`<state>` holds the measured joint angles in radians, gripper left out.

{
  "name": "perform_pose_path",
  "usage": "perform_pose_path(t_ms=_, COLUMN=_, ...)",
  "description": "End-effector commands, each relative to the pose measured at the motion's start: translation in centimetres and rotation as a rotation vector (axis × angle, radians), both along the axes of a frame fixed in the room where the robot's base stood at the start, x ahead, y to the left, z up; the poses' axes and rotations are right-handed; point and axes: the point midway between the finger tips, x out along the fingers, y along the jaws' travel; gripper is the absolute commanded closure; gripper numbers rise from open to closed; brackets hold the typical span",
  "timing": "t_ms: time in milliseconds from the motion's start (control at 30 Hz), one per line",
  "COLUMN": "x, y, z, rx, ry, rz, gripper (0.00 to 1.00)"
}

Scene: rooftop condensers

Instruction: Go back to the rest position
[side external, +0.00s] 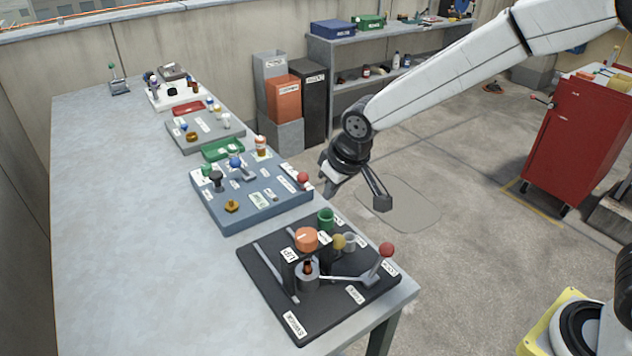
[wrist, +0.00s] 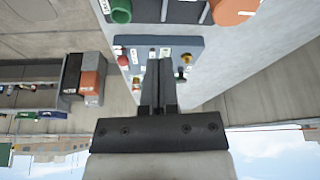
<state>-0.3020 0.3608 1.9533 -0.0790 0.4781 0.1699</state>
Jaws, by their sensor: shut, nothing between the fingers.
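My gripper (wrist: 159,90) is shut and empty in the wrist view, its two fingers side by side. In the side external view my gripper (side external: 326,180) is partly hidden behind my wrist, close to the right edge of the long grey workbench (side external: 110,250). It is near the blue-grey panel (side external: 262,212), which carries several knobs and a red-ball lever. Whether it touches anything there I cannot tell. A black panel (side external: 265,290) with an orange knob (side external: 306,239), a green cup (side external: 326,219) and a red-ball lever (side external: 386,250) lies at the bench's near end.
More panels and small trays, including a green tray (side external: 222,149), line the bench's right side farther back. Bins (side external: 283,100) and a grey shelf (side external: 345,45) stand by the wall. A red cabinet (side external: 578,145) stands at right. The floor between is open.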

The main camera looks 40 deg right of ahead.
Motion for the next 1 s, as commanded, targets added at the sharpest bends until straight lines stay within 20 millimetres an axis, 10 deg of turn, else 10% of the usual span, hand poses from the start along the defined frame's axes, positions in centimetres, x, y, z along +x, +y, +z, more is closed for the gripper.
perform_pose_path(t_ms=567, x=-1.1, y=-1.5, z=-0.2, rx=-0.002, ry=0.01, rz=-0.017, gripper=1.0)
perform_pose_path(t_ms=1000, x=-10.9, y=-10.3, z=-2.1, rx=-0.012, ry=0.081, rz=-0.135, gripper=1.0)
